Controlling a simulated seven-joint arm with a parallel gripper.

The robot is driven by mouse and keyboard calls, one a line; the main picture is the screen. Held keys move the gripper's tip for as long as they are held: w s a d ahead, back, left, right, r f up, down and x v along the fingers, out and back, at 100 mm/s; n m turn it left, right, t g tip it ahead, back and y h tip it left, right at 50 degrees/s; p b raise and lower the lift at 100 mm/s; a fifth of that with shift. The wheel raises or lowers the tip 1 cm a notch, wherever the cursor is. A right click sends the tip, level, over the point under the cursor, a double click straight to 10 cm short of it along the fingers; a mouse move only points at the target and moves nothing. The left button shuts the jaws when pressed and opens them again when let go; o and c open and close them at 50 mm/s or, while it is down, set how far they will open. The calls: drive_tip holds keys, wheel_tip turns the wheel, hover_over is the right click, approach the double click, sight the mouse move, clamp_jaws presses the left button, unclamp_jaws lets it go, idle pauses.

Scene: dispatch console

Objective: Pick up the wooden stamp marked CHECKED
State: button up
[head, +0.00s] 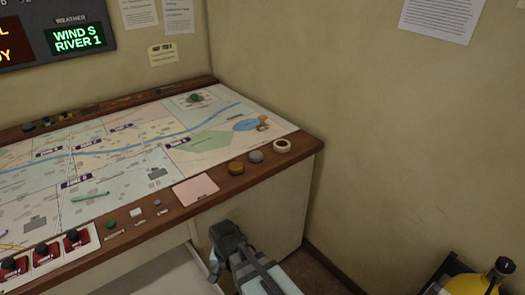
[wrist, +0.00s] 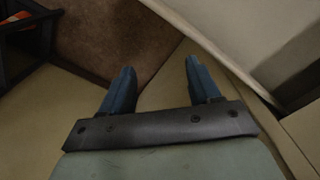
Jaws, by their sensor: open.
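I cannot make out a wooden stamp marked CHECKED in either view. A small brown object (head: 262,124) stands near the blue patch at the map's right end, too small to identify. My gripper (head: 222,238) is low in front of the console's front panel, below the wooden edge. In the wrist view its two blue-grey fingers (wrist: 161,82) are spread apart with nothing between them, over brown floor and pale panels.
The map (head: 110,165) holds a green marker (head: 90,196). A yellow container (head: 470,280) stands lower right.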

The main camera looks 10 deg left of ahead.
drive_tip(key=w+d+f, duration=0.2)
drive_tip(key=w+d, duration=0.1)
drive_tip(key=d, duration=0.8)
drive_tip(key=w+d+f, duration=0.3)
drive_tip(key=d, duration=0.9)
drive_tip(key=w+d+f, duration=0.2)
drive_tip(key=w+d, duration=0.1)
drive_tip(key=d, duration=0.8)
drive_tip(key=s+f+g, duration=0.3)
drive_tip(key=s+f, duration=0.7)
drive_tip(key=s, duration=0.5)
drive_tip(key=s+f+g, duration=0.4)
drive_tip(key=s+f, duration=0.7)
drive_tip(key=s, duration=0.5)
drive_tip(key=w+a+r+t, duration=0.1)
drive_tip(key=w+r, duration=0.2)
drive_tip(key=w, duration=1.3)
wheel_tip(320, 180, up, 57)
drive_tip(key=m+t, duration=0.6)
drive_tip(key=m, duration=0.3)
hover_over(262, 125)
drive_tip(key=w, duration=0.1)
drive_tip(key=shift+m, duration=0.3)
drive_tip(key=shift+w+f, duration=0.1)
drive_tip(key=shift+f, duration=6.8)
